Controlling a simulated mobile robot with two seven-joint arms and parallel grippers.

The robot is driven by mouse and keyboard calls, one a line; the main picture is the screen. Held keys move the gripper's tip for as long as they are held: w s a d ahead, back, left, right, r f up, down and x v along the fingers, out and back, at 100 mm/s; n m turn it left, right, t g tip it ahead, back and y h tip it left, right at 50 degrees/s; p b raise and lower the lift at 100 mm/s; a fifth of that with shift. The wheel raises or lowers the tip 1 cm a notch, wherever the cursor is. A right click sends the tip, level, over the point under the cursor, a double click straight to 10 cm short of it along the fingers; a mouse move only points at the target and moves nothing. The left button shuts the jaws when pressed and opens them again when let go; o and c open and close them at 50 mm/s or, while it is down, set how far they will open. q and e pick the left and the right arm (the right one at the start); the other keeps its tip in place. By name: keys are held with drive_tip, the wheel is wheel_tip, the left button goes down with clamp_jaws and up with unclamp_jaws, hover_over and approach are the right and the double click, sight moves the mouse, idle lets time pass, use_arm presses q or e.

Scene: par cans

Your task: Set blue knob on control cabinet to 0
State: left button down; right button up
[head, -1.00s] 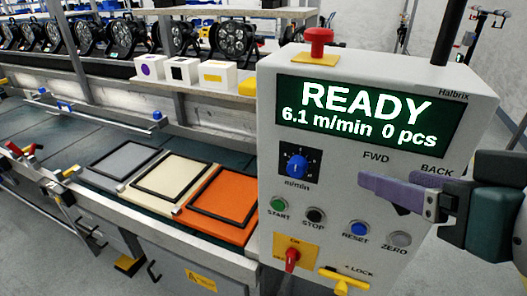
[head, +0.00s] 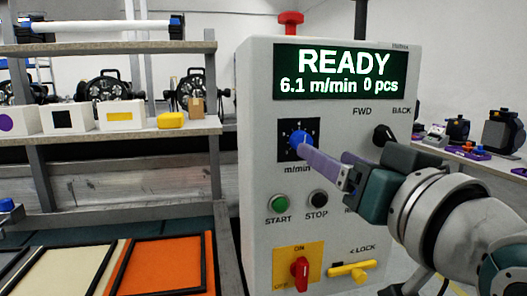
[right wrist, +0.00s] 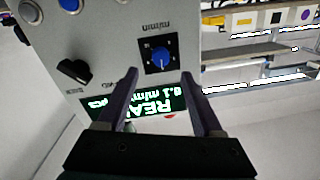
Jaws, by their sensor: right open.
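The control cabinet (head: 255,170) is light grey and fills the middle of the head view. Its blue knob (head: 297,138) sits on a black scale plate marked m/min, below a display (head: 332,72) reading READY, 6.1 m/min, 0 pcs. My right gripper (head: 306,152) has its purple fingertips close in front of the knob and partly covers the plate. In the right wrist view, which looks upside down, the open fingers (right wrist: 160,76) stand either side of the line to the knob (right wrist: 160,61). Contact cannot be told. My left gripper is not in view.
A black FWD/BACK switch (head: 384,134) is close above my right gripper. Green START (head: 279,205) and black STOP (head: 317,199) buttons, a red switch (head: 300,268) and a yellow lock handle (head: 350,270) lie below. A conveyor with an orange panel (head: 165,262) is at left.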

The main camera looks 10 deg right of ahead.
drive_tip(key=w, duration=0.6)
drive_tip(key=shift+w+a, duration=0.4)
clamp_jaws()
